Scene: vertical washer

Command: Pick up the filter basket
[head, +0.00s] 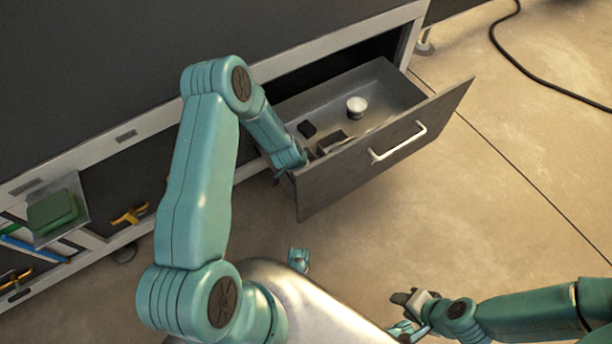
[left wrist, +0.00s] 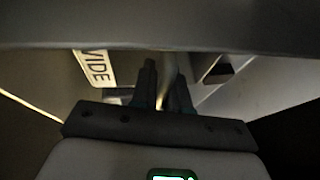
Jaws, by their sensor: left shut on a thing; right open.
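The open drawer (head: 390,85) holds a small white round cup (head: 356,106), a black block (head: 307,129) and a dark open box (head: 332,142). I cannot tell for sure which of these is the filter basket. My left gripper (head: 304,157) reaches into the drawer's near left corner, beside the box and apart from the cup. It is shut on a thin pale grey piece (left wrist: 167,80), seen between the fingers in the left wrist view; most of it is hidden. My right gripper (head: 398,312) is open, low in front of the drawer and away from it.
The drawer front has a white handle (head: 398,142). A lower shelf at left holds a green block (head: 53,211) and yellow-handled tools (head: 130,215). A black cable (head: 540,75) lies on the floor at upper right.

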